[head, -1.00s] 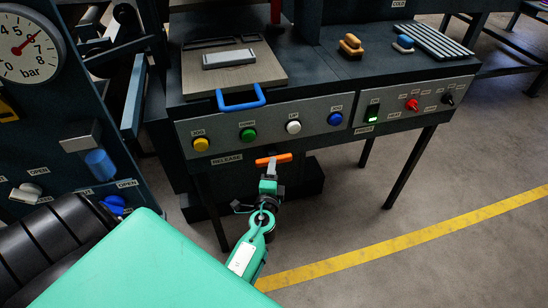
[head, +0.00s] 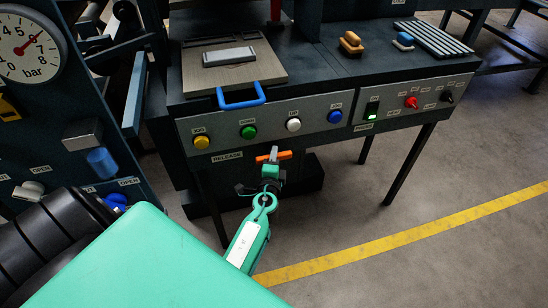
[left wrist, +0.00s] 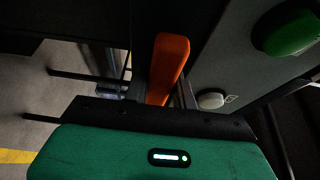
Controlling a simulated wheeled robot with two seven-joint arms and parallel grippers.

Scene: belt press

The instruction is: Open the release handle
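The orange release handle (head: 284,155) is a short bar below the front panel, to the right of the RELEASE label (head: 227,157). My left gripper (head: 272,158) is at the handle, and a grey finger crosses the middle of the bar. In the left wrist view the handle (left wrist: 169,62) rises right in front of the gripper's palm, its lower end hidden by the palm. The fingertips are dark and partly hidden, so I cannot tell whether they are closed on it. My right gripper is not in view.
Above the handle, the panel carries yellow (head: 201,142), green (head: 248,132), white (head: 293,125) and blue (head: 335,117) buttons. A blue U-shaped handle (head: 241,103) juts out above them. A pressure gauge (head: 28,45) stands at left. The floor at right is open.

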